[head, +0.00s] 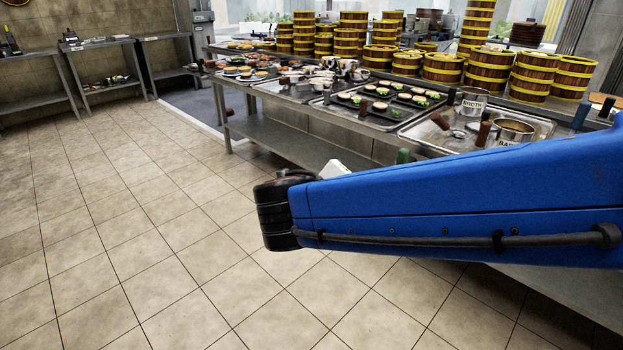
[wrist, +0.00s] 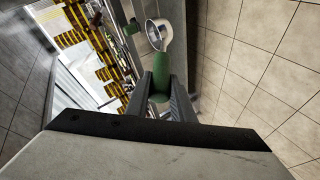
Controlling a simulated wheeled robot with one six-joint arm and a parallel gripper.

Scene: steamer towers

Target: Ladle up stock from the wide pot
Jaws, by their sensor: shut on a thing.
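My gripper (wrist: 161,98) is shut on the green handle of a ladle (wrist: 160,72) in the wrist view. The ladle's pale metal bowl (wrist: 158,34) is beyond the fingertips, with the tiled floor to its right. In the head view my blue arm hides most of the gripper, and a bit of green shows above the arm. A wide metal pot (head: 504,141) with a partly hidden label starting "BA" stands on the counter, with brownish contents. A taller pot labelled BROTH (head: 473,104) stands behind it. I cannot tell how far the ladle is from either pot.
The steel counter (head: 285,137) carries trays of food (head: 378,108), small pots and upright dark handles near the pots. Stacked yellow-banded wooden steamers (head: 490,72) line the back. Steel side tables (head: 105,85) stand at far left. The tiled floor (head: 140,210) at left is clear.

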